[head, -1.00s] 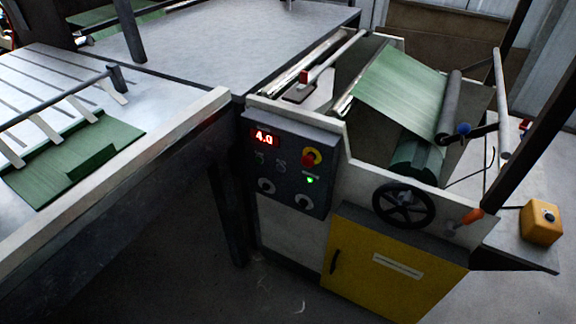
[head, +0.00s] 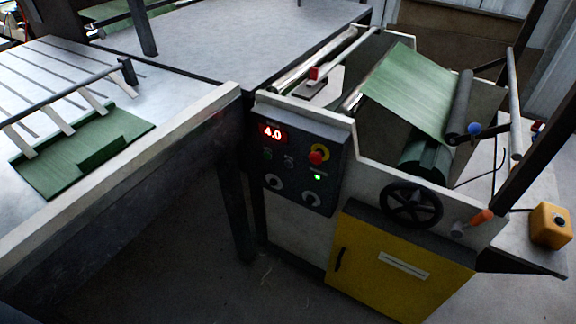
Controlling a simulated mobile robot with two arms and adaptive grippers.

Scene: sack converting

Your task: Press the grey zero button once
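The dark grey control panel (head: 298,205) is on the front of the white machine, right of centre. It has a red display (head: 272,133) reading 4.0. Below the display are a small green button (head: 267,155) and a small greyish button (head: 290,161), which looks like the grey button; any label on it is too small to read. To their right are a red mushroom button (head: 318,154) on a yellow ring and a lit green lamp (head: 317,177). Two round pale dials sit lower on the panel. Neither of my grippers is in view.
A long table (head: 180,150) with green sack sheet (head: 70,165) on it stands at the left. Under the panel's right is a yellow cabinet door (head: 385,270), with a black handwheel (head: 411,205) above. A yellow button box (head: 551,226) stands far right. Floor before the machine is clear.

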